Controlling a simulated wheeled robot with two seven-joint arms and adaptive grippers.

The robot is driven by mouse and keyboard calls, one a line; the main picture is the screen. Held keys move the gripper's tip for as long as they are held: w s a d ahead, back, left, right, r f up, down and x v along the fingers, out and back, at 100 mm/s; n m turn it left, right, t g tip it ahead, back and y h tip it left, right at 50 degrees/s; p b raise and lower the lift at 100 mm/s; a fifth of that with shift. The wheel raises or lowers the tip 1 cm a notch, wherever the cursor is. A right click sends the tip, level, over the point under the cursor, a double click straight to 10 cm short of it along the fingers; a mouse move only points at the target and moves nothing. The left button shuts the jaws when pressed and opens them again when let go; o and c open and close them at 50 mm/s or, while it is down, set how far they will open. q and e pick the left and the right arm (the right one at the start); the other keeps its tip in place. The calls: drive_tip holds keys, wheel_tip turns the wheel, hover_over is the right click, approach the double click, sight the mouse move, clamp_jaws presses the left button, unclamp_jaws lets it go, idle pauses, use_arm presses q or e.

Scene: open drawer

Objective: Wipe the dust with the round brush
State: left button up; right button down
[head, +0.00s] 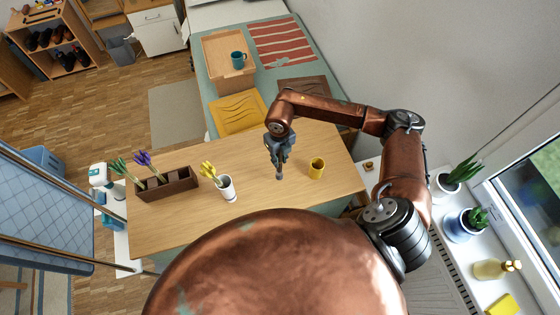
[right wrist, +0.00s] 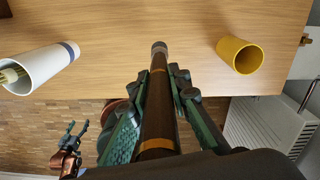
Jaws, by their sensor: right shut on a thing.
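My right gripper (head: 279,163) is shut on the round brush and holds it above the wooden table (head: 240,150). The brush (right wrist: 158,100) is a dark brown rod with gold bands and a grey round tip, pointing down at the tabletop; its tip also shows in the head view (head: 279,177). I cannot tell whether the tip touches the wood. No dust can be made out on the table. My left gripper (right wrist: 77,127) shows small at the lower left of the right wrist view, its fingers apart and empty, beyond the table edge.
A yellow cup (head: 317,168) stands right of the brush. A white vase (head: 227,188) with yellow flowers stands to its left. A brown planter box (head: 166,185) with flowers sits farther left. The wood around the brush is clear.

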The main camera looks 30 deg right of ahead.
drive_tip(key=shift+r+p, duration=0.55)
drive_tip(key=shift+r, duration=0.8)
